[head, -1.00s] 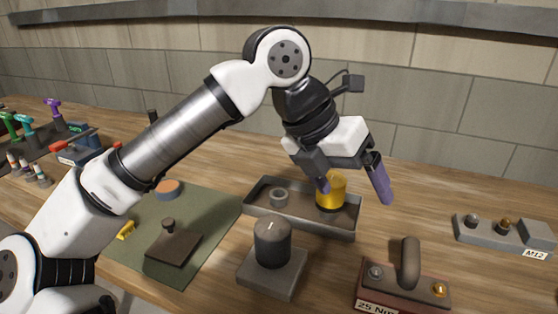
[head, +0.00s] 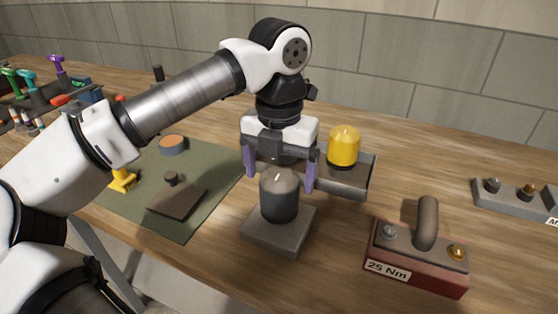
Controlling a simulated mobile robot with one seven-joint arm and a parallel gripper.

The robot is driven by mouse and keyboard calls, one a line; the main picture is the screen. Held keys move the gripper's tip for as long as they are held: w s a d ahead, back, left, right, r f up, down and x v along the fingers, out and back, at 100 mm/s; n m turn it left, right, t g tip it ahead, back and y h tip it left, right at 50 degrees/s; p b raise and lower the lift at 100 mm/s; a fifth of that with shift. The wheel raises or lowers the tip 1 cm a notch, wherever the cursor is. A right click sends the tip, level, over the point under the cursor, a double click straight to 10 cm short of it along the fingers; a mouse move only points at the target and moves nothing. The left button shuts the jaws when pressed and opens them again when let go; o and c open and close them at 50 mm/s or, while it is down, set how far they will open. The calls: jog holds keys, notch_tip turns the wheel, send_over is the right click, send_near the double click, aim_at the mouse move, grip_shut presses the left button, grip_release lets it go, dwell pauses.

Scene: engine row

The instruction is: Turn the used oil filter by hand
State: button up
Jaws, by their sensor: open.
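The used oil filter appears to be the dark grey cylinder with a paler domed top (head: 279,198), upright on a square grey block (head: 290,238). My gripper (head: 280,182) is open and points down at it. Its two purple fingers show left and right of the filter's top in the picture, with gaps on both sides. I cannot tell whether they are level with it in depth. A yellow filter (head: 344,147) stands in the grey tray (head: 352,187) behind; my gripper hides part of the tray.
A red block with a handle, marked 25 Nm (head: 415,262), stands to the right. A grey holder with fittings (head: 513,201) is at far right. A green mat (head: 203,206) with a dark plate (head: 177,199) lies left. Bare wood lies between the tray and the holder.

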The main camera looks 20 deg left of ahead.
notch_tip(320, 180, down, 5)
jog(key=shift+f+b, duration=0.2)
jog(key=shift+b, duration=1)
jog(key=c, duration=1.3)
jog(key=shift+n+b, duration=0.75)
jog(key=shift+n, duration=0.45)
jog(key=shift+r+n, duration=0.1)
jog(key=shift+n, duration=0.4)
